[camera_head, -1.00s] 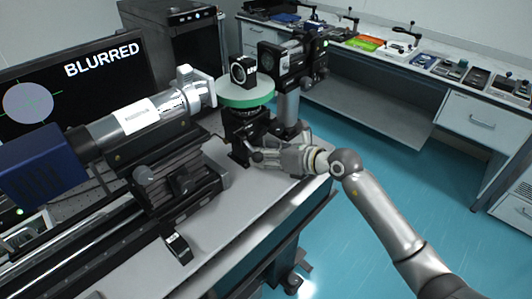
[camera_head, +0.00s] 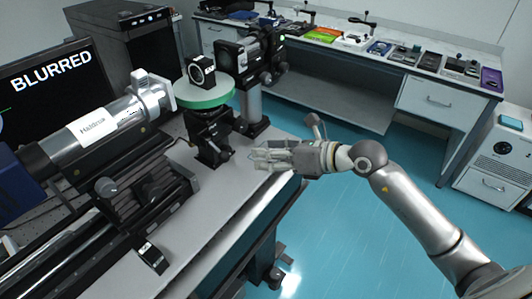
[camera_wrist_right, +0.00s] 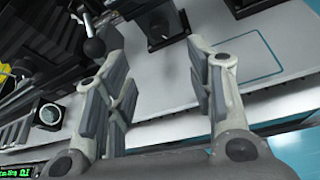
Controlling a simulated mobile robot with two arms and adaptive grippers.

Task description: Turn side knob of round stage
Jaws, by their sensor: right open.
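The round stage (camera_head: 207,96) has a pale disc with a green rim and a small black-framed optic on top. Its black post and base (camera_head: 211,143) stand on the grey optical table. I cannot make out its side knob clearly in the head view. My right gripper (camera_head: 258,158) is just right of the base, low over the table edge, apart from it. In the right wrist view its fingers (camera_wrist_right: 162,92) are spread with nothing between them. A black ball-ended part (camera_wrist_right: 93,47) shows beside the left finger; I cannot tell whether it is the knob. My left gripper is out of view.
A monitor (camera_head: 40,100) reads "BLURRED". A silver cylinder (camera_head: 105,125) on a black rail lies left of the stage. A black post-mounted device (camera_head: 262,62) stands close behind it. Blue floor (camera_head: 345,220) is clear at right, with a bench (camera_head: 350,55) of small items behind.

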